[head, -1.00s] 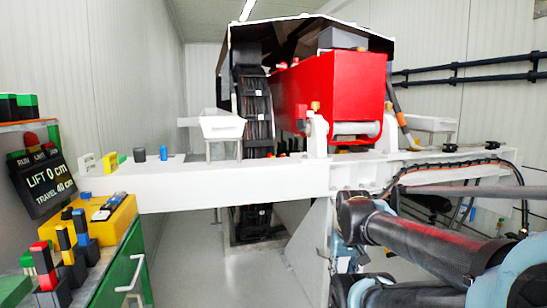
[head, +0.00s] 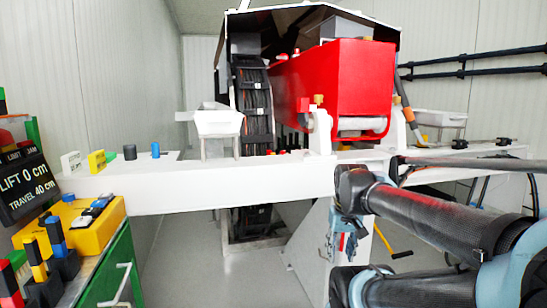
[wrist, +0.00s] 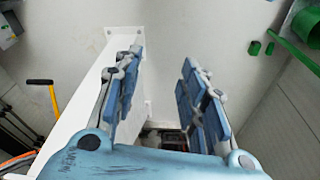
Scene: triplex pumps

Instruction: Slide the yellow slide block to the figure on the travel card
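A small yellow block (head: 97,161) stands near the left end of the white beam, beside a white tag with unreadable marks (head: 71,162). I cannot tell for sure that it is the slide block. A black display (head: 24,185) at the left edge reads "LIFT 0 cm" and "TRAVEL 40 cm"; no separate travel card is clearly legible. My gripper shows in the wrist view (wrist: 162,62) with its blue fingers spread and nothing between them. In the head view it is low at centre right, well away from the yellow block.
A yellow control box (head: 88,222) with buttons sits on a green cabinet (head: 108,272) at left, near several coloured levers. The white beam (head: 230,188) crosses in front of the red pump housing (head: 335,85). Grey floor (head: 190,260) is open between cabinet and my arm.

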